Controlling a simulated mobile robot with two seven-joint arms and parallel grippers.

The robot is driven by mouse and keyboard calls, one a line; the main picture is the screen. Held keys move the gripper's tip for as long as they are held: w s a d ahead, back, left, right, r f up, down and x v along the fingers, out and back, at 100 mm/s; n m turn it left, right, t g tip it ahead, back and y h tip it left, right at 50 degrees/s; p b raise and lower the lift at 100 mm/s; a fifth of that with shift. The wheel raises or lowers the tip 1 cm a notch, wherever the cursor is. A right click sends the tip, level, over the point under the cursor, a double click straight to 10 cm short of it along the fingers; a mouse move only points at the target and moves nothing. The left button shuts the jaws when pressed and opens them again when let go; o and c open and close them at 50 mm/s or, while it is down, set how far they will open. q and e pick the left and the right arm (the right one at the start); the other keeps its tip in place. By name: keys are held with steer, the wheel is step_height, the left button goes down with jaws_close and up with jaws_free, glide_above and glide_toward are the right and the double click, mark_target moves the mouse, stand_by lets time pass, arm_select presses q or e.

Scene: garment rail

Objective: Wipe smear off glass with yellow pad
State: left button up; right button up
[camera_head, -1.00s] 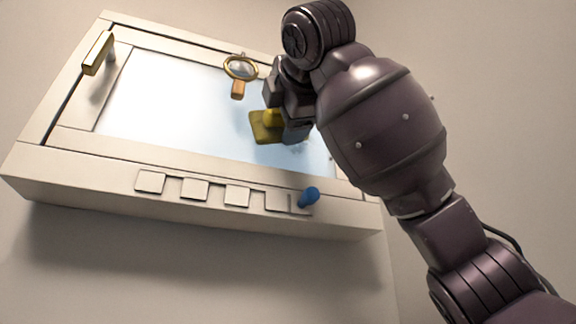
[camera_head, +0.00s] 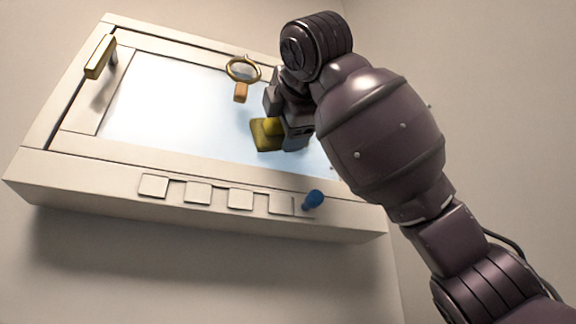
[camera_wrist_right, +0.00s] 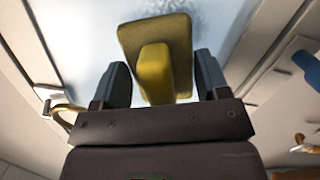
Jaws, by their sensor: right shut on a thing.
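The yellow pad (camera_head: 264,136) is a flat square with a block handle, at the glass (camera_head: 170,105) of a wall-mounted pale panel. My right gripper (camera_head: 282,120) is shut on the handle. The pad also shows in the right wrist view (camera_wrist_right: 178,30), with its handle between the two fingers (camera_wrist_right: 160,80). A grey speckled smear (camera_wrist_right: 205,14) shows on the glass beside the pad's upper right edge in that view. In the head view my gripper and arm hide most of that area. I cannot tell whether the pad touches the glass. My left gripper is not in view.
A brass ring with an orange tab (camera_head: 241,92) is at the glass's upper edge, close to my gripper. A brass handle (camera_head: 101,57) is at the panel's left. Square tiles (camera_head: 198,193) and a blue knob (camera_head: 313,200) line the lower frame. The left of the glass is clear.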

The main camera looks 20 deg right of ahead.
steer(key=shift+d, duration=0.15)
steer(key=shift+d+b, duration=0.3)
steer(key=shift+d, duration=1.15)
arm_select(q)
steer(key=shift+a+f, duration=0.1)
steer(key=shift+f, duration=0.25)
arm_select(e)
steer(key=shift+d, duration=0.2)
steer(key=shift+d, duration=0.1)
steer(key=shift+w+d, duration=0.1)
steer(key=shift+d, duration=0.25)
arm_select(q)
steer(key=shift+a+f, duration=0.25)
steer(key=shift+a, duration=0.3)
arm_select(e)
steer(key=shift+w+d+r, duration=0.1)
steer(key=shift+w+d, duration=0.15)
steer(key=shift+d, duration=0.25)
steer(key=shift+s+a, duration=0.1)
steer(key=shift+a, duration=0.05)
